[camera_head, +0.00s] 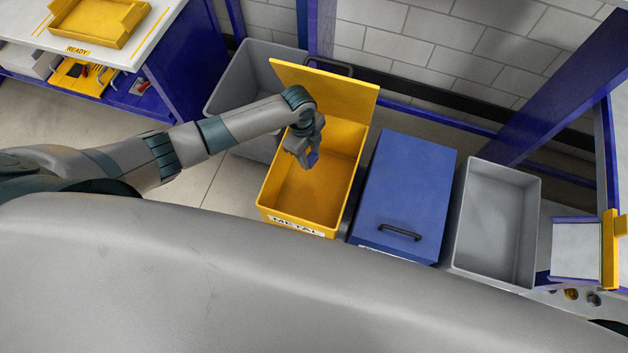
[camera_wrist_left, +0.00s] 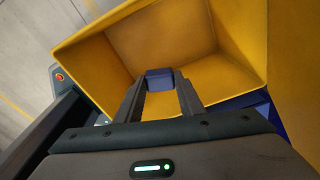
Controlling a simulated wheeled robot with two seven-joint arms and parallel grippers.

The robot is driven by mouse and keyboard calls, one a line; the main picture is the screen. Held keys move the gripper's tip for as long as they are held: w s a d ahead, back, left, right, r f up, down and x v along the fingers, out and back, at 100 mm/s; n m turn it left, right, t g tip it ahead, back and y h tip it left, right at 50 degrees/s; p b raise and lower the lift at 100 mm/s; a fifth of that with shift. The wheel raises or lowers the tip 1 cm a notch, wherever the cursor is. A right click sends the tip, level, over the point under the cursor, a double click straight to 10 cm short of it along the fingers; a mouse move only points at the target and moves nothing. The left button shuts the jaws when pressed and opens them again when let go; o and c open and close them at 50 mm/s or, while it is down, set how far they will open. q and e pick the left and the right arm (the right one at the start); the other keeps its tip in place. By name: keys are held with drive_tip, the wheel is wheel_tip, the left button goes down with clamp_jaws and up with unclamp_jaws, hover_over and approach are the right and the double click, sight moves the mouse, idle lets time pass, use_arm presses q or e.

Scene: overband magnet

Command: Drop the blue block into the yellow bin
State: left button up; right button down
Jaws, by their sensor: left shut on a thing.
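The yellow bin (camera_head: 275,208) stands open in the head view, its lid (camera_head: 335,90) raised at the back and a METAL label on its front. My left gripper (camera_head: 308,161) is over the bin's opening and is shut on the blue block (camera_head: 313,158). In the left wrist view the blue block (camera_wrist_left: 160,78) sits between the two fingertips of the left gripper (camera_wrist_left: 161,90), with the yellow bin (camera_wrist_left: 110,85) around and beyond it. The bin floor in sight is empty. My right gripper is not in view.
A blue bin with a closed lid (camera_head: 408,190) stands right of the yellow bin, then an open grey bin (camera_head: 497,220). Another grey bin (camera_head: 235,75) is behind at left. A workbench (camera_head: 140,45) with a yellow tray (camera_head: 98,20) is at upper left. Blue posts rise behind.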

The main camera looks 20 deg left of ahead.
use_arm(q)
wheel_tip(320, 180, down, 3)
drive_tip(key=shift+r+b, duration=0.1)
drive_tip(key=shift+b, duration=0.9)
drive_tip(key=shift+f+b, duration=0.3)
drive_tip(key=shift+f, duration=0.05)
drive_tip(key=o, duration=1.2)
drive_tip(key=shift+c, duration=0.2)
drive_tip(key=shift+r, duration=0.15)
drive_tip(key=shift+r, duration=0.55)
wheel_tip(320, 180, up, 11)
drive_tip(key=a+b, duration=0.1)
drive_tip(key=shift+w+a+f+b, duration=0.2)
drive_tip(key=shift+b, duration=0.1)
